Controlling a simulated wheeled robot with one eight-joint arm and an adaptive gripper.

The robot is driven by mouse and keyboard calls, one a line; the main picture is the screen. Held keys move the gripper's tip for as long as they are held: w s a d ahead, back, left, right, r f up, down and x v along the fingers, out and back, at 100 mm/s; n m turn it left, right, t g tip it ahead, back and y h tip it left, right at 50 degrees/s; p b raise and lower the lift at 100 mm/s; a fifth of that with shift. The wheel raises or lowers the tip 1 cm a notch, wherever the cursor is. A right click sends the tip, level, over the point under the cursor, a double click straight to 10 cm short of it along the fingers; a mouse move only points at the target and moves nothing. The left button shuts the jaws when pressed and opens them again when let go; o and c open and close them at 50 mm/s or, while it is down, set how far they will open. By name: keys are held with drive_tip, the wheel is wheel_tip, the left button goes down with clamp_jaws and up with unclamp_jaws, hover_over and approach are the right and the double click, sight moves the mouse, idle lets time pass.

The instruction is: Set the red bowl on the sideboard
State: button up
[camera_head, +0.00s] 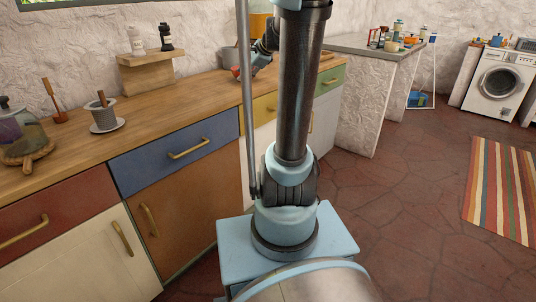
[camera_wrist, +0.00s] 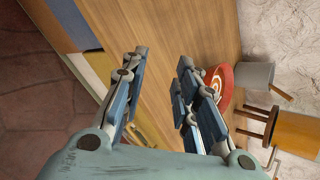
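The red bowl (camera_wrist: 223,76), with a pale swirl inside, rests on the wooden top of the sideboard (camera_wrist: 190,22) in the wrist view. It is partly hidden behind the right finger. My gripper (camera_wrist: 163,60) is open, with bare wood showing between its fingers; the bowl lies outside them, to the right. I cannot tell whether the finger touches it. In the head view the sideboard top (camera_head: 195,100) runs along the wall, and my arm covers much of the area around my gripper. A bit of red shows there beside the arm.
A grey pot with a handle (camera_wrist: 254,76) and a wooden stand (camera_wrist: 258,122) are near the bowl. On the sideboard are a grey cup on a saucer (camera_head: 104,113), a glass jar (camera_head: 20,135) and a small shelf with bottles (camera_head: 146,73).

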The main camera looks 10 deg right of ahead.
drive_tip(key=s+f+n+g+h, duration=0.1)
drive_tip(key=s+f+n+g, duration=0.1)
drive_tip(key=s+f+n, duration=0.4)
drive_tip(key=s+d+f+n+g+h, duration=0.1)
drive_tip(key=s+f+n, duration=0.5)
drive_tip(key=s, duration=1.1)
drive_tip(key=s+f+n+g+h, duration=0.2)
drive_tip(key=s+f+n, duration=0.4)
drive_tip(key=s, duration=0.5)
drive_tip(key=shift+s+d+f+g+h, duration=0.15)
drive_tip(key=shift+f+g+h, duration=0.15)
drive_tip(key=shift+f+h, duration=0.3)
drive_tip(key=shift+f, duration=0.1)
drive_tip(key=shift+w+f, duration=0.2)
drive_tip(key=shift+w, duration=0.3)
